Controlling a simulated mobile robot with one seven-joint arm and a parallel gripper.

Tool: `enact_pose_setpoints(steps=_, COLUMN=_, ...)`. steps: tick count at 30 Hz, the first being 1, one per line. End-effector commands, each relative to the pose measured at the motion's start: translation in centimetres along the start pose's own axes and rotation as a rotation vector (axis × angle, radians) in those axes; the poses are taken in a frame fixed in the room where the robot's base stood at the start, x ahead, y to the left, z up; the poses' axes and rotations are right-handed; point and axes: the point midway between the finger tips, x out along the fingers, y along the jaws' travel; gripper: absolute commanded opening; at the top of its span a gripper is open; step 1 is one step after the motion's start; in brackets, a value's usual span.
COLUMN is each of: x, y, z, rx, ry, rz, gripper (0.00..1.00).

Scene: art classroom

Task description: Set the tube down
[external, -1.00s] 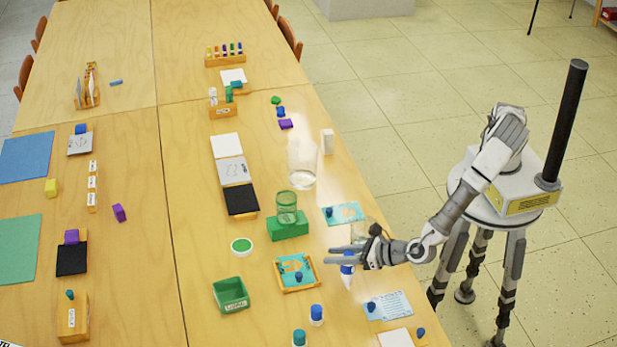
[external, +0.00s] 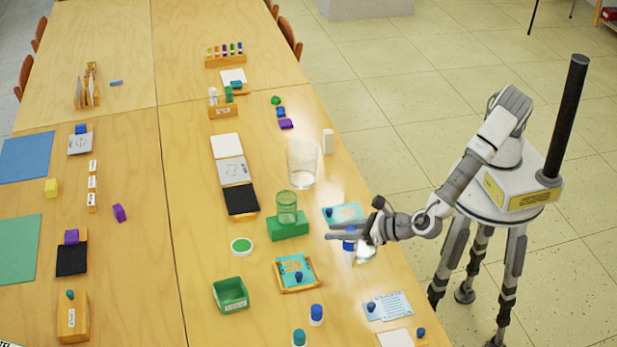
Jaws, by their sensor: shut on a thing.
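My gripper (external: 340,236) reaches in from the right over the table's right part, its fingers pointing left. It is shut on the tube (external: 349,244), of which a blue part shows just below the fingers. The rest of the tube is largely hidden by the gripper, and I cannot tell whether its lower end touches the table.
A green block (external: 288,226) with a green-tinted glass stands left of the gripper. A teal card (external: 335,216) lies just behind it, a wooden-framed tray (external: 297,287) in front-left. A blue-capped bottle (external: 316,316) stands farther forward. Bare table (external: 345,285) shows in front of the gripper.

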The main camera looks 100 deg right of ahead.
Motion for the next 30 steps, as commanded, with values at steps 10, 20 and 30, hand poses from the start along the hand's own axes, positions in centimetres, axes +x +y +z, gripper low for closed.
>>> enact_pose_setpoints(steps=10, x=-0.8, y=0.0, z=2.0, rx=0.003, ry=-0.001, rz=0.001, gripper=0.0)
enact_pose_setpoints(steps=20, x=-2.9, y=0.0, z=7.0, rx=0.005, ry=0.0, rz=0.001, gripper=0.0)
enact_pose_setpoints(steps=30, x=2.5, y=-4.2, z=9.5, rx=0.032, ry=-0.003, rz=-0.071, gripper=0.0)
